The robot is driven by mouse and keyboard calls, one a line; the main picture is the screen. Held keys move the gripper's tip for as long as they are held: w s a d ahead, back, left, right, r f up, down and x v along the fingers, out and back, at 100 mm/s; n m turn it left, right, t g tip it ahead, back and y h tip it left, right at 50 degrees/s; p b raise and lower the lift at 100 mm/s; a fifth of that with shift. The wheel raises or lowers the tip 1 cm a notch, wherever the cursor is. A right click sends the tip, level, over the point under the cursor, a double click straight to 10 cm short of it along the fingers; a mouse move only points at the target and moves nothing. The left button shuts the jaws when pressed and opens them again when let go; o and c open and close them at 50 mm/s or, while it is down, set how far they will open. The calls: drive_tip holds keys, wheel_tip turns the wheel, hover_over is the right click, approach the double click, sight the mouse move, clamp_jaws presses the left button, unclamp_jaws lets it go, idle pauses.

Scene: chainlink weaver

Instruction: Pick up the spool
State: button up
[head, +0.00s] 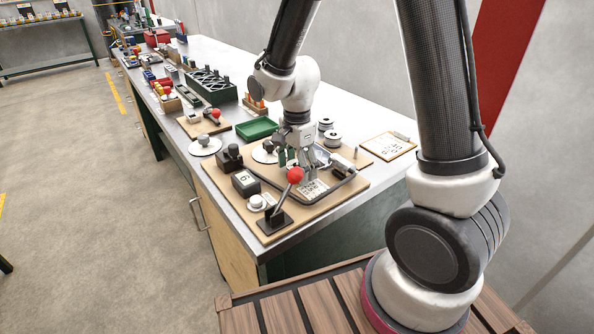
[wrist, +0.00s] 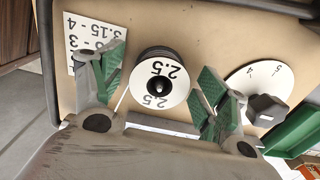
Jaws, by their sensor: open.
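A spool (wrist: 160,84) with a white face marked 2.5, a dark rim and a dark centre pin shows in the wrist view on the tan board. A thin pale strand runs from its left side. My gripper (wrist: 161,72) is open, its green-padded fingers on either side of the spool in the picture. I see no contact, and the height between them is hard to tell. In the head view my gripper (head: 299,166) points down over the board, and it hides this spool there.
A white dial with a dark knob (wrist: 265,103) is right of the spool. A printed card (wrist: 92,40) is left. In the head view a red-knobbed lever (head: 295,175) stands in front, and two other spools (head: 332,138) stand behind. A green tray (head: 257,128) is nearby.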

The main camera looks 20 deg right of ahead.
sight(297, 163)
drive_tip(key=c, duration=1.3)
drive_tip(key=shift+r, duration=5.05)
